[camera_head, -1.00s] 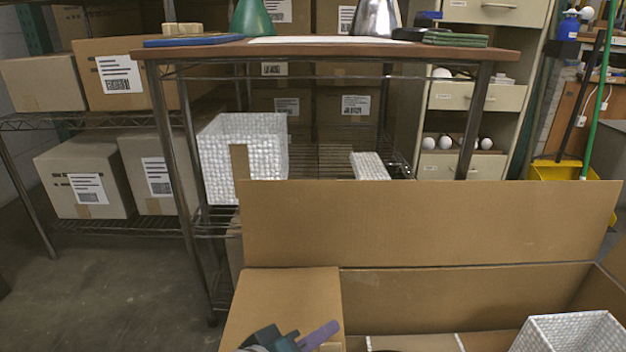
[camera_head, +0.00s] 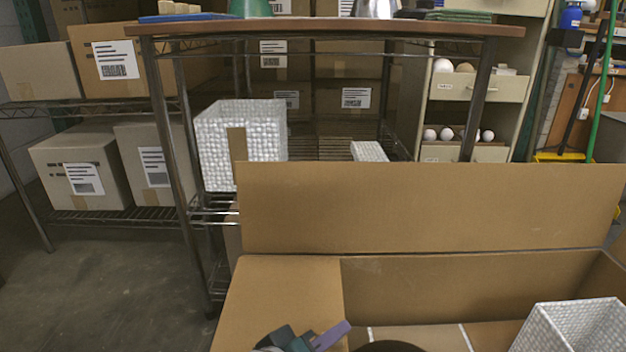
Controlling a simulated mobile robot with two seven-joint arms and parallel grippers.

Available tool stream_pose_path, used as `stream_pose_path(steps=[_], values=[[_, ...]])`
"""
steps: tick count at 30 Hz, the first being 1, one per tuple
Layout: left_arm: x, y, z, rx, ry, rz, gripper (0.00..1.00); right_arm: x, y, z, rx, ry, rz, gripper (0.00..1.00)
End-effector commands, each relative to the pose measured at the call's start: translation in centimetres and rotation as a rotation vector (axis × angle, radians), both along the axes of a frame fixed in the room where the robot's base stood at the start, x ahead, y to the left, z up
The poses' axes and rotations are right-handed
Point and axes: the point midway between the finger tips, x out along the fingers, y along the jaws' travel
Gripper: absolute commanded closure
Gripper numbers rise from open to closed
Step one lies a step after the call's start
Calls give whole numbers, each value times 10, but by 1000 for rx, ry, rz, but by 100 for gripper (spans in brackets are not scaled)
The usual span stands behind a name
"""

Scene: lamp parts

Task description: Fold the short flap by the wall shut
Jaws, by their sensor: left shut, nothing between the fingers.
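A large open cardboard box fills the lower right, with its long back flap (camera_head: 430,208) standing upright. The short left flap (camera_head: 285,290) lies nearly flat, turned inward over the left end of the opening. My left gripper (camera_head: 318,340) is shut and empty at the bottom edge, over the near part of this flap; I cannot tell whether it touches. At the right edge, a piece of the short right flap (camera_head: 619,248) shows, sloping, mostly cut off. A white woven lamp shade (camera_head: 575,330) is inside the box at right. My right gripper is out of view.
Behind the box stands a wooden-topped metal rack (camera_head: 330,27) with another woven shade (camera_head: 215,145) on its lower shelf. Cartons (camera_head: 80,170) fill the wire shelves at left. Bare floor (camera_head: 110,290) lies left of the box.

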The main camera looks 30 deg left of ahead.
Motion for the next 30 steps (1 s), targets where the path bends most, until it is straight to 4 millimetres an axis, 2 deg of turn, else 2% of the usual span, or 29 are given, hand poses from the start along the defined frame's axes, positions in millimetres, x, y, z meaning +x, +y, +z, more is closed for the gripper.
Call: stream_pose_path(steps=[5,8,12,21,28,30], values=[[1,-1,8,0,1,-1,100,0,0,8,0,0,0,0],[2,-2,24,-1,0,0,100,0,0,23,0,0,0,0],[6,-4,55,-1,-1,0,100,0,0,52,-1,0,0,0],[-37,-32,97,-3,3,1,100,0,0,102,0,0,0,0],[-52,-42,113,1,1,-1,100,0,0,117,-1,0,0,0],[-53,-44,122,7,6,-12,100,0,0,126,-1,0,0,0]])
